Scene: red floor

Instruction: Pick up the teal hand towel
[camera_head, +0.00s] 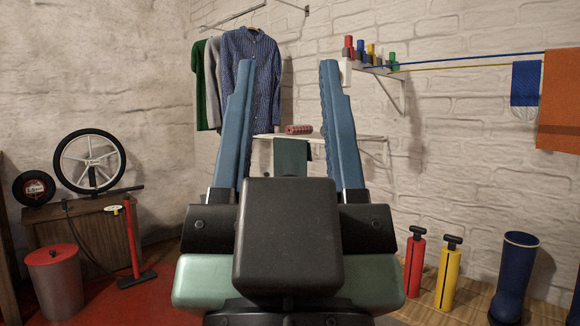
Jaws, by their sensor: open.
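A dark teal hand towel (291,155) hangs over the front edge of a small white shelf on the back wall. It shows between the fingers of my gripper (287,68), and its lower part is hidden behind the gripper's black body. My gripper points toward the back wall with its two blue fingers wide apart. Nothing is between the fingers that I can see being held. The towel appears farther off, beyond the fingers.
A red patterned roll (299,129) lies on the white shelf (345,137). Shirts (250,80) hang above left. Blue (525,83) and orange (560,100) cloths hang at right.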

